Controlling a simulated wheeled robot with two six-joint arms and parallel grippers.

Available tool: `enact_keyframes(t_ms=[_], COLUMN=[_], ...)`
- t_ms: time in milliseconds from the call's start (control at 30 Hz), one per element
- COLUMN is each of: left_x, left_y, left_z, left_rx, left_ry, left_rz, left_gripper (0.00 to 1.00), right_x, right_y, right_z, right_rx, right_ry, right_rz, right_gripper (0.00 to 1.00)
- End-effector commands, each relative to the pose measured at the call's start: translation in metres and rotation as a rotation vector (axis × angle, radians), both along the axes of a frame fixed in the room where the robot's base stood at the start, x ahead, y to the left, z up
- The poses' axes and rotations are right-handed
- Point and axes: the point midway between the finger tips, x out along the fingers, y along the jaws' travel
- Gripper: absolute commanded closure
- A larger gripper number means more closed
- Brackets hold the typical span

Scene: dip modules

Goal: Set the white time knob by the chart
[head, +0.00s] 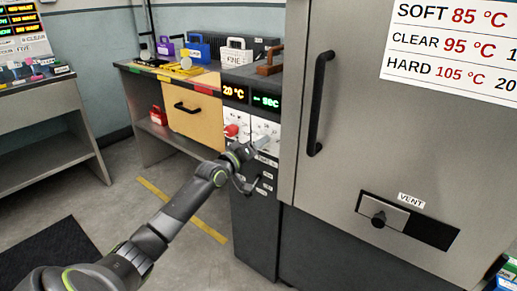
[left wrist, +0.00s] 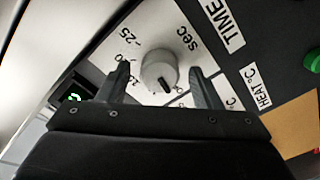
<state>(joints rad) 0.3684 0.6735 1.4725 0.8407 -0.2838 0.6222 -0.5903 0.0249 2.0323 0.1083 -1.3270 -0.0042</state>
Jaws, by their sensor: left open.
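The white time knob (left wrist: 157,68) sits on a white dial plate (left wrist: 120,35) marked "sec" and "25", beside a "TIME" label (left wrist: 222,22). My left gripper (left wrist: 160,72) is open, with one finger on each side of the knob; I cannot tell whether they touch it. My right gripper is not in view.
A red knob (head: 231,131) is left of the white dial. The displays above read 20 °C (head: 234,92) and "-- sec" (head: 266,101). A door handle (head: 319,105) sticks out to the right, above a vent slider (head: 379,219). A bench with colored boxes is behind.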

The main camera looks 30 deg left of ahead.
Motion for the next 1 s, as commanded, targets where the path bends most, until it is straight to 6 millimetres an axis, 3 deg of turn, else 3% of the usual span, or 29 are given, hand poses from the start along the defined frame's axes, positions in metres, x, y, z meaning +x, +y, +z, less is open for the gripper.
enact_keyframes(t_ms=[200,500,833,1000], left_x=[0.0124,0.0134,0.0131,0.0131], left_y=[-0.0013,-0.0013,-0.0013,-0.0012], left_z=[-0.0001,0.0004,0.0001,-0.0002], left_rx=[0.000,0.000,0.000,0.009], left_ry=[-0.001,-0.001,0.001,-0.001], left_rz=[-0.001,-0.001,-0.001,0.000], left_gripper=[0.41,0.43,0.86,0.86], right_x=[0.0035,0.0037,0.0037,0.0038], right_y=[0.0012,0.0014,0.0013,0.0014], right_z=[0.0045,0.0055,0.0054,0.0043], right_rx=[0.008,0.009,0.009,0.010], right_ry=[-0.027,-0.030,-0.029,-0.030], right_rz=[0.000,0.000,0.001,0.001], right_gripper=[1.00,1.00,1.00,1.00])
